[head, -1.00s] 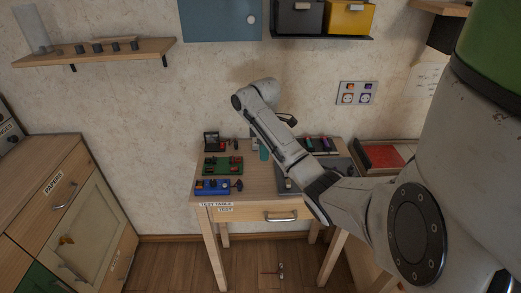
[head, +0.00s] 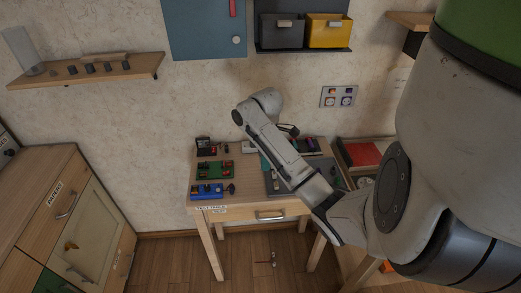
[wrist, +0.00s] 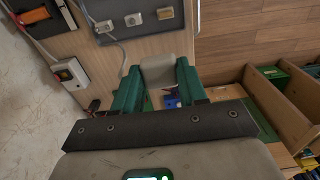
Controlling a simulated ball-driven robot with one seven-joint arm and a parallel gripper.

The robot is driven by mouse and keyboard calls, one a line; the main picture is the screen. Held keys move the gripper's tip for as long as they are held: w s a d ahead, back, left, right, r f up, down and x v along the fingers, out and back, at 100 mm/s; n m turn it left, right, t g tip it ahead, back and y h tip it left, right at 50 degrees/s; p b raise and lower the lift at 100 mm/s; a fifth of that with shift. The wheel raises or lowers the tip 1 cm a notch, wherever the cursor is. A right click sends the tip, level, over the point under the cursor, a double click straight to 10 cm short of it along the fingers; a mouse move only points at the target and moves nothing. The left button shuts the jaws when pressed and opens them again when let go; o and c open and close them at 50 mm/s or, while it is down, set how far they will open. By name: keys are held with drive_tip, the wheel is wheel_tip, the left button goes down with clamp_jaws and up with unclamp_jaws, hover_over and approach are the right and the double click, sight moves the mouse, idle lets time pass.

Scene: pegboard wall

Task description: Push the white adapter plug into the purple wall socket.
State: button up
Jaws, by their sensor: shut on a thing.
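The white adapter plug (wrist: 166,71) is a pale block between the green fingers of my gripper (wrist: 157,82) in the wrist view. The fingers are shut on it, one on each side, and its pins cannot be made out. In the head view a grey wall plate (head: 339,97) carries several small coloured sockets; a purple one (head: 346,91) seems to be at its upper right, but it is too small to be sure. The plug is not seen touching the plate. My arm hides the gripper in the head view.
The test table (head: 235,200) stands below, with a blue device (head: 207,191) and a green one (head: 215,170). In the wrist view a grey panel (wrist: 120,35) holds light blocks and a cable. Black and yellow bins (head: 328,34) hang above. The wall around the plate is clear.

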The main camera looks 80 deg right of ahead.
drive_tip(key=shift+s+a+r+p, duration=0.35)
drive_tip(key=shift+s+a+p, duration=0.1)
drive_tip(key=shift+a+p, duration=0.1)
drive_tip(key=shift+s+a+r+p, duration=0.3)
drive_tip(key=shift+s+a+p, duration=0.15)
drive_tip(key=shift+a+p, duration=0.05)
